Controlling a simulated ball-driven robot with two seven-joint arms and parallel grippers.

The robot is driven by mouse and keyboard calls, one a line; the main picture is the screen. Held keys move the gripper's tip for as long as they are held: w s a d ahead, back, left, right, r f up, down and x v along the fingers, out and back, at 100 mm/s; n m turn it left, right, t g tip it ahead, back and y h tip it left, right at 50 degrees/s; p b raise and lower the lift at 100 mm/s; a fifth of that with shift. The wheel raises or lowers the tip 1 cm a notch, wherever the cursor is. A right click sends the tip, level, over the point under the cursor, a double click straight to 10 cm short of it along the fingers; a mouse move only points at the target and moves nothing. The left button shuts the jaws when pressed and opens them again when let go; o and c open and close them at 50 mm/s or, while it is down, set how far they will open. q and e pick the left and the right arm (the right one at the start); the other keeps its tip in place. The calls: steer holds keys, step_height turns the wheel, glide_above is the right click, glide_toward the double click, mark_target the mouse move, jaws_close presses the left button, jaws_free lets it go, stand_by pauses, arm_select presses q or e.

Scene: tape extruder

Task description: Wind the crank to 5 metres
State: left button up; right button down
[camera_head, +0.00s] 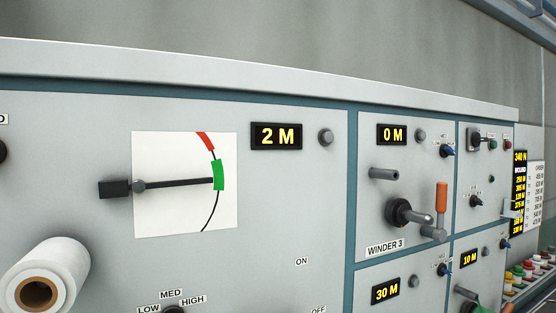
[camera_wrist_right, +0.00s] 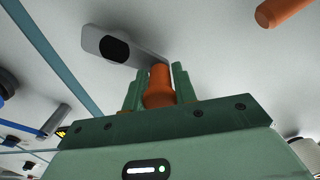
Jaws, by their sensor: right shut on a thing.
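In the right wrist view my right gripper (camera_wrist_right: 158,78) is shut on an orange crank handle (camera_wrist_right: 160,88), with one green finger on each side of it. The grey crank arm (camera_wrist_right: 126,42) runs from the handle to the upper left. In the head view a 2 M display (camera_head: 276,136) stands beside the dial. The WINDER 3 panel has a 0 M display (camera_head: 392,134) and a crank with an upright orange handle (camera_head: 441,197). Lower displays read 30 M (camera_head: 386,291) and 10 M (camera_head: 469,258). I cannot tell which display belongs to the held crank. My left gripper is not in view.
A dial (camera_head: 185,185) shows its needle on the green band. A white roll (camera_head: 45,280) sticks out at the lower left. Another orange handle (camera_wrist_right: 283,10) is at the upper right of the wrist view. A grey peg (camera_head: 384,174) sticks out above the WINDER 3 crank.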

steer(key=shift+w+d+r, duration=0.1)
steer(key=shift+d+r, duration=0.3)
steer(key=shift+r, duration=0.05)
steer(key=shift+d+r+p, duration=0.1)
steer(key=shift+p, duration=0.3)
steer(key=shift+d, duration=0.1)
steer(key=shift+w+d+r+p, duration=0.2)
steer(key=shift+d+p, duration=0.1)
steer(key=shift+d, duration=0.15)
steer(key=shift+w+d+r+p, duration=0.1)
steer(key=shift+w+d+p, duration=0.05)
steer(key=shift+d+p, duration=0.2)
